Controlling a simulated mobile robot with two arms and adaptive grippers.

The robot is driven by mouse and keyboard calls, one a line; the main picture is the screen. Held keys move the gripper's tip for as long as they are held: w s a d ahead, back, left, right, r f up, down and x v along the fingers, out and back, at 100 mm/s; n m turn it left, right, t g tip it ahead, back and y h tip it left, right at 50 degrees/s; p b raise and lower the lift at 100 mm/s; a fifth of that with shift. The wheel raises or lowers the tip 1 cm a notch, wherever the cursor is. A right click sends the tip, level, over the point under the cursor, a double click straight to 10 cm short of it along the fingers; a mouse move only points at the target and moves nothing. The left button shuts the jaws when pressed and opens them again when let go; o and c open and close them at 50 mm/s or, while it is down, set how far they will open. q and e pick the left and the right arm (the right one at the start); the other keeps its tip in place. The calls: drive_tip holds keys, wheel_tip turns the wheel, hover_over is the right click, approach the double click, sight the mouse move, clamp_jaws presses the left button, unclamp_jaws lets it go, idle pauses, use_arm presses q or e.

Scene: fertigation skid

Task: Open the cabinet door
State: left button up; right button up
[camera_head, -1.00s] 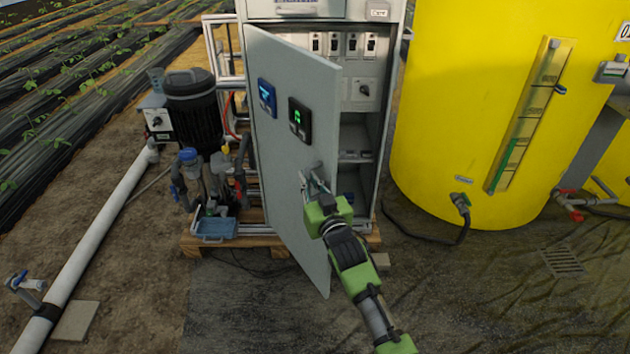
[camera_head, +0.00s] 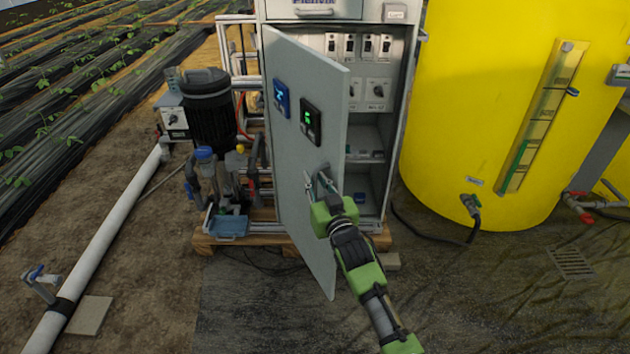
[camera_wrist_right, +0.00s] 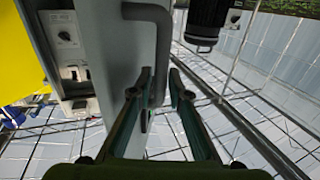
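The cabinet door (camera_head: 298,175) is a light grey panel with a blue and a black display, hinged on the left. It stands partly open, and the cabinet's inside (camera_head: 368,150) shows to its right. My right gripper (camera_head: 319,186) is at the door handle (camera_head: 325,174) on the door's front. My left gripper is not in view.
A yellow tank (camera_head: 480,120) stands to the right, with a hose (camera_head: 435,236) on the ground. A black pump (camera_head: 209,110) and a blue tray (camera_head: 228,226) sit left of the door. A white pipe (camera_head: 105,245) lies further left. The ground before the door is clear.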

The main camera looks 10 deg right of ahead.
drive_tip(key=shift+f, duration=0.1)
drive_tip(key=shift+s, duration=0.1)
drive_tip(key=shift+s+d+f, duration=0.1)
drive_tip(key=shift+s, duration=0.2)
drive_tip(key=s+d, duration=0.2)
drive_tip(key=s, duration=0.9)
